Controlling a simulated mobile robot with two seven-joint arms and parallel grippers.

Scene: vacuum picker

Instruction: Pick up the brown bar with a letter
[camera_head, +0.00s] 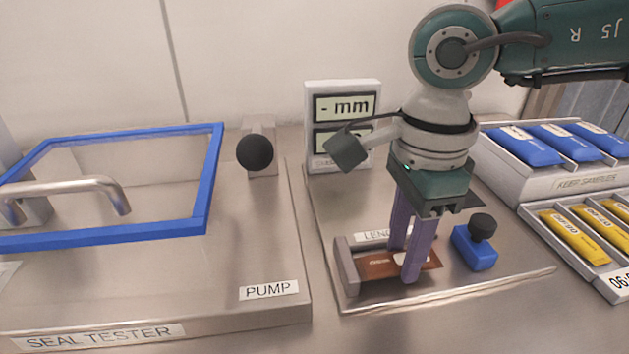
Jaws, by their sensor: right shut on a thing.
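The brown bar (378,268) lies on the length-gauge plate, its left end close to or against a grey upright stop (347,266). A small pale marking shows on its top, too small to read. My right gripper (405,265) points down over the bar with its purple fingers on either side of it, shut on it. The front finger covers part of the bar. Whether the bar is lifted off the plate I cannot tell. My left gripper is not in view.
A blue block with a black knob (475,248) stands right of the bar. A display (343,107) reading "- mm" stands behind. The seal tester with a blue-framed lid (205,190) is at left. Trays of blue packs (570,143) and yellow packs (578,236) are at right.

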